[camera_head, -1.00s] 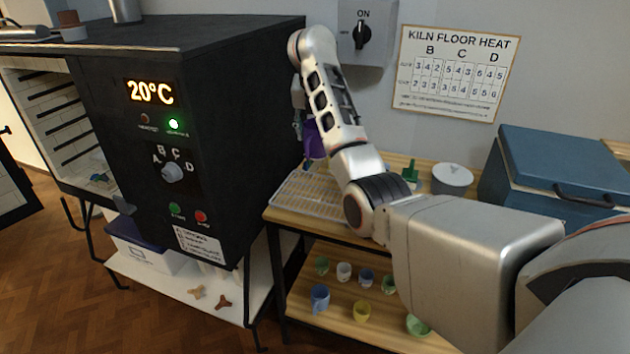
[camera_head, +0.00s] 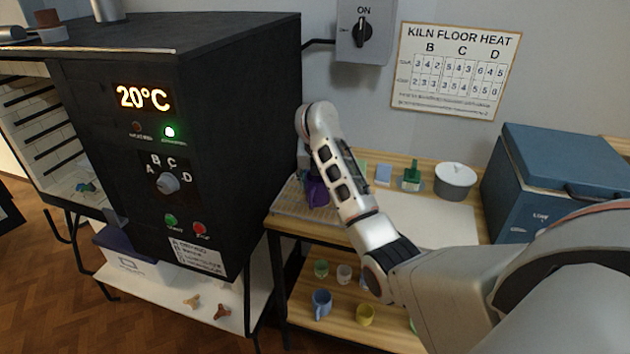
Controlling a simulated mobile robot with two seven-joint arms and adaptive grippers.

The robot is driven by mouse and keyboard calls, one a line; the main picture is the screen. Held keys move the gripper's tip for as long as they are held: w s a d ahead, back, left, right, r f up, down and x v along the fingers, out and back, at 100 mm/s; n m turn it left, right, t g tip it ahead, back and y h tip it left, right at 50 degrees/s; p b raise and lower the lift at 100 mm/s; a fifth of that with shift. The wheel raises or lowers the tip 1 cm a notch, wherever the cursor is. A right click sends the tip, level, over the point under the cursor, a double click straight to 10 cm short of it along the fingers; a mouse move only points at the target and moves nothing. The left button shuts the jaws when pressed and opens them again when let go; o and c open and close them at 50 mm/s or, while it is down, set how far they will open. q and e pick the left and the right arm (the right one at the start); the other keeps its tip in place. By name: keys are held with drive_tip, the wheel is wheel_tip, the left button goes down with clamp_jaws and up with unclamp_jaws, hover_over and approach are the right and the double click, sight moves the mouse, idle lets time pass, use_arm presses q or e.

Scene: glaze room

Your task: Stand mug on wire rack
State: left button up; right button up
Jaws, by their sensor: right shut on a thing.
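A purple mug (camera_head: 317,193) is at the wire rack (camera_head: 290,205) on the left end of the wooden table. My right gripper (camera_head: 308,178) is shut on the mug, with its fingers mostly hidden behind my forearm. The mug looks roughly upright and low over the rack; I cannot tell whether it touches the wires. The back and right part of the rack are hidden by my right arm. My left gripper is not in view.
The black kiln (camera_head: 240,130) stands close on the left of the rack. Several cups, including a blue mug (camera_head: 321,303), stand on the lower shelf.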

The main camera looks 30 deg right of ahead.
drive_tip(key=shift+s+r, duration=0.15)
drive_tip(key=o, duration=1.3)
drive_tip(key=shift+f, duration=0.2)
drive_tip(key=shift+r, duration=0.1)
